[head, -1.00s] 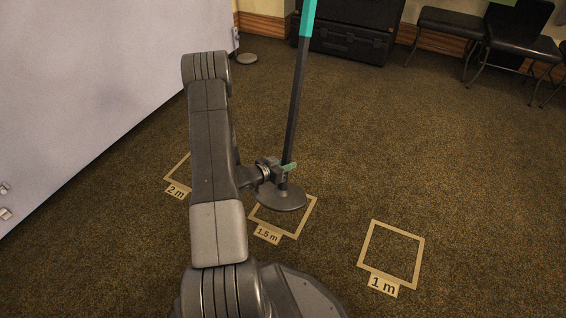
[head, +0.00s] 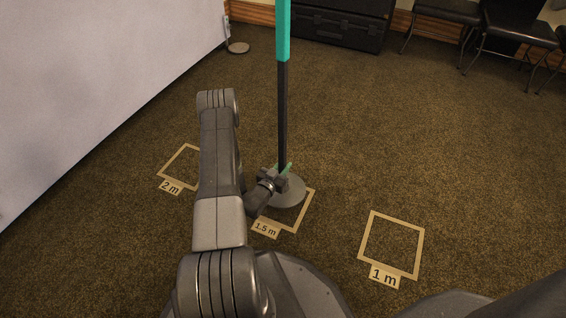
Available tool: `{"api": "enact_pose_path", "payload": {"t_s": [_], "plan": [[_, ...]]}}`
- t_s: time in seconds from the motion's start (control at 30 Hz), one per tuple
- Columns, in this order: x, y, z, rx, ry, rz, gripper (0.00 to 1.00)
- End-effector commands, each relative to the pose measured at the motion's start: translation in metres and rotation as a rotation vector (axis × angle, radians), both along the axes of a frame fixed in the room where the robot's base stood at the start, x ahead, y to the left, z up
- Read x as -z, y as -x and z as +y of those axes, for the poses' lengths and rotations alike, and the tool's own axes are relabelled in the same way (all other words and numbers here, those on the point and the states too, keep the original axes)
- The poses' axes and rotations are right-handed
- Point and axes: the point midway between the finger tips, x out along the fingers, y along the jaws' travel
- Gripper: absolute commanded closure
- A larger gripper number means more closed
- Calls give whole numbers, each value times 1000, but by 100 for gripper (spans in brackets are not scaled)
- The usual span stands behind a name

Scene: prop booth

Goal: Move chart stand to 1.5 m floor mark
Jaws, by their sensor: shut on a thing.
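The chart stand (head: 282,115) has a dark pole with a teal upper part and a round grey base (head: 287,193). Its top runs out of the head view. The base shows over the upper part of the 1.5 m floor mark (head: 306,212), a tan square outline with a label. I cannot tell whether the base touches the floor. My gripper (head: 280,178) is shut on the pole low down, just above the base. The stand looks upright. My arm hides the left part of the mark.
The 2 m mark (head: 172,171) lies at left, partly behind my arm. The 1 m mark (head: 416,247) lies empty at right. A pale panel (head: 90,80) stands at left. A black case (head: 340,27) and chairs (head: 485,35) stand at the back. The middle carpet is clear.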

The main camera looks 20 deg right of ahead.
Motion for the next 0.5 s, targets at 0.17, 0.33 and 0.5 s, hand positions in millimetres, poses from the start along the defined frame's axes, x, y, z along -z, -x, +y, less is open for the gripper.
{"api": "enact_pose_path", "payload": {"t_s": [0.17, 0.33, 0.5], "plan": [[16, 2, 2, -54, 19, -33, 100], [24, 2, 4, -87, 28, -53, 100], [28, 3, 5, -102, 31, -61, 100]]}}
